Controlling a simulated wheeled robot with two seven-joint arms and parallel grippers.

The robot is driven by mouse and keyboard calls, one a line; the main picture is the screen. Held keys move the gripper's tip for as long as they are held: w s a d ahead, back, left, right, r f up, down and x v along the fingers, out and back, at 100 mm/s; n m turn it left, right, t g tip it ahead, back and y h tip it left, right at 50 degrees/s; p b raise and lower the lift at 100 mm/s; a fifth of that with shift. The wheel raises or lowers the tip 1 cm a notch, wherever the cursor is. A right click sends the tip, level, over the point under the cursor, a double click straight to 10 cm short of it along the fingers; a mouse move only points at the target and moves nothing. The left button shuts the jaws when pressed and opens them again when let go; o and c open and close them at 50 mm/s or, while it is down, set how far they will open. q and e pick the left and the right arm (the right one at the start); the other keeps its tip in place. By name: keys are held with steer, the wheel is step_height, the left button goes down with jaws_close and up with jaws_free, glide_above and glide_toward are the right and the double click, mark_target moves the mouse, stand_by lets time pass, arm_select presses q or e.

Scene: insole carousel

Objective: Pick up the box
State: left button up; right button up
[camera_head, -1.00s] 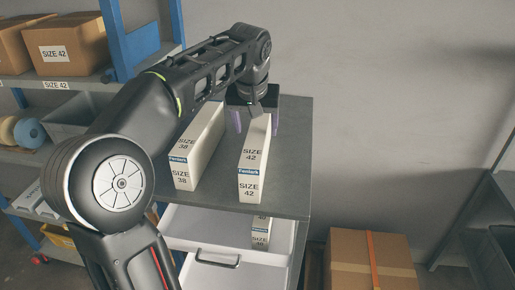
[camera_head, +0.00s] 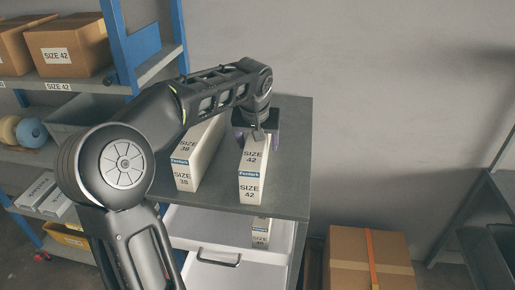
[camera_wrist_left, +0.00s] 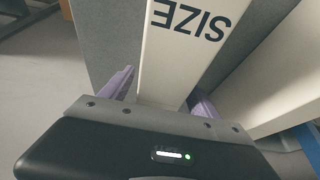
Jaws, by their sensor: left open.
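A white box marked SIZE 42 (camera_head: 251,176) stands on the grey top of a drawer cabinet (camera_head: 290,170). A second white box marked SIZE 38 (camera_head: 188,170) stands to its left. My left gripper (camera_head: 257,140) is over the rear part of the SIZE 42 box. In the left wrist view its purple fingers (camera_wrist_left: 162,95) are open, one on each side of the SIZE 42 box (camera_wrist_left: 190,40). I cannot tell whether they touch it. The SIZE 38 box shows at the right of the wrist view (camera_wrist_left: 275,75). My right gripper is not in view.
An open white drawer (camera_head: 215,229) below the top holds another small white box (camera_head: 260,232). A taped cardboard box (camera_head: 350,262) stands on the right. Shelves with cardboard boxes (camera_head: 68,47) are at the left. The cabinet top right of the SIZE 42 box is clear.

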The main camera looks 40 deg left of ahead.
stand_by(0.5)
arm_select(q)
jaws_close()
stand_by(0.6)
steer(key=shift+r, duration=0.1)
step_height(320, 180, up, 10)
steer(key=shift+f+b, duration=0.1)
steer(key=shift+b, duration=0.25)
stand_by(0.6)
